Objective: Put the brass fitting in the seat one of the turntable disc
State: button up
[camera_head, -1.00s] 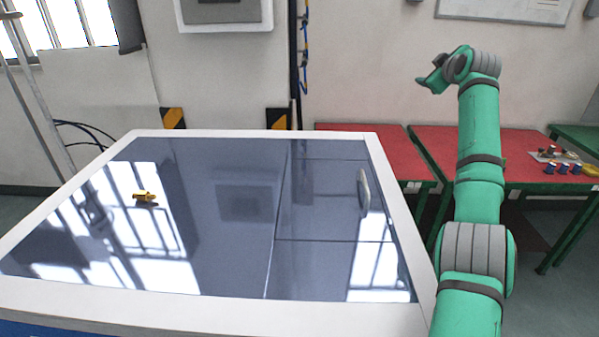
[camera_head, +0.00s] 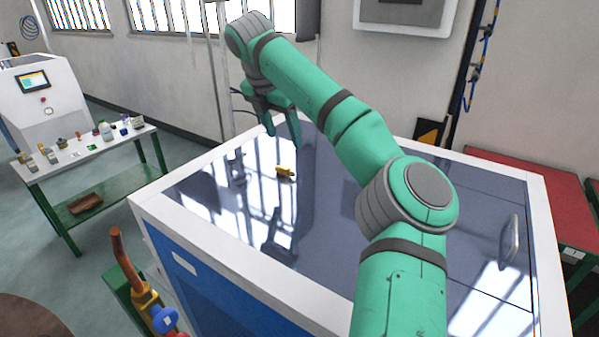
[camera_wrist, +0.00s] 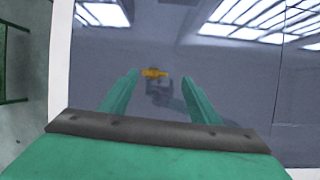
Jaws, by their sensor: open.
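The brass fitting (camera_head: 286,173) is a small yellow piece lying on the dark glossy top of the blue and white cabinet (camera_head: 335,222). It also shows in the wrist view (camera_wrist: 154,73), beyond and between my fingertips. My gripper (camera_head: 284,141) is open and empty above the cabinet's far left part, with its fingers pointing down. In the wrist view my two green fingers (camera_wrist: 163,77) stand apart with the fitting not between them in contact. The turntable disc and its seat one cannot be made out in these frames.
A green-legged table (camera_head: 80,160) with several small items stands at the left. A handle (camera_head: 510,240) stands up at the right of the cabinet top. Red tables (camera_head: 545,190) are behind it at right.

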send_near(287, 168)
jog(key=f, duration=0.1)
jog(key=shift+n, duration=0.3)
jog(key=shift+x, duration=3.6)
jog(key=shift+w+d, duration=0.1)
jog(key=shift+c, duration=0.6)
jog(key=shift+r, duration=0.1)
jog(key=c, duration=1.1)
